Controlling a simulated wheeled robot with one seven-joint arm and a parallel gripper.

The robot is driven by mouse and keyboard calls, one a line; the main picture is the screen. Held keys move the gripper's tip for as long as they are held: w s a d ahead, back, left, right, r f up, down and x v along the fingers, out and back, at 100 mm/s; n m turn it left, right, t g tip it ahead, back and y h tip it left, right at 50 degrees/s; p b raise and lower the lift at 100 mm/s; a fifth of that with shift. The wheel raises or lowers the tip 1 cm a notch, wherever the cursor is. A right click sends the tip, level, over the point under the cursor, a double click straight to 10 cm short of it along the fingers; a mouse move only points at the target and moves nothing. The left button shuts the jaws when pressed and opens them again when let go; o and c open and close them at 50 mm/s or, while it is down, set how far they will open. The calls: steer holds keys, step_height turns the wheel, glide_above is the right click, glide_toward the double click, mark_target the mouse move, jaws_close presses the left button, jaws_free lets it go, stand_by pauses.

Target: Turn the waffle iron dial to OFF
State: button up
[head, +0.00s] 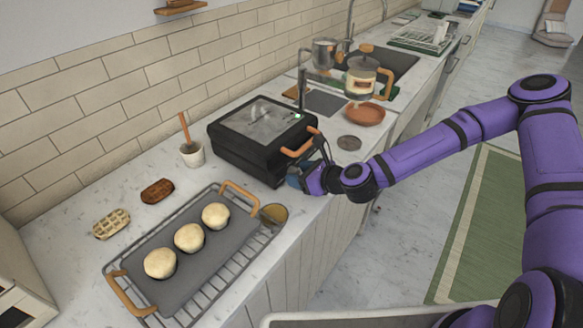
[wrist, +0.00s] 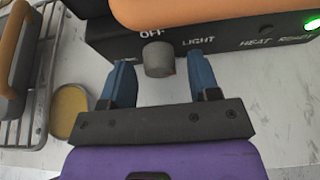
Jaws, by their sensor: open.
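The black waffle iron (head: 240,152) stands shut on the counter, with an orange handle (head: 300,146) at its front. In the wrist view its front panel (wrist: 240,42) carries a round grey dial (wrist: 158,59) below the word OFF, with LIGHT printed to the right. A pointer mark on the dial cannot be made out. My gripper (wrist: 160,80) is open, one blue finger on each side of the dial, with visible gaps. In the head view my gripper (head: 297,180) is low at the iron's front, and the dial is hidden.
A green lamp (wrist: 312,22) glows at the panel's right. A rack (head: 215,292) bears a grey tray (head: 185,295) with three pale buns, left of my gripper. A small round amber-filled dish (head: 274,214) is near the rack. A coffee pot (head: 362,82) stands farther back.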

steer(key=shift+w+a, duration=0.1)
steer(key=shift+a, duration=0.05)
steer(key=shift+c, duration=0.2)
steer(key=c, duration=0.9)
steer(key=shift+f+n+t+h, duration=0.1)
steer(key=shift+n+t+h, duration=0.5)
steer(key=shift+n, duration=0.6)
steer(key=shift+n+t+h, duration=0.4)
steer(key=shift+n+t, duration=0.5)
steer(key=shift+n, duration=0.5)
steer(key=shift+s, duration=0.2)
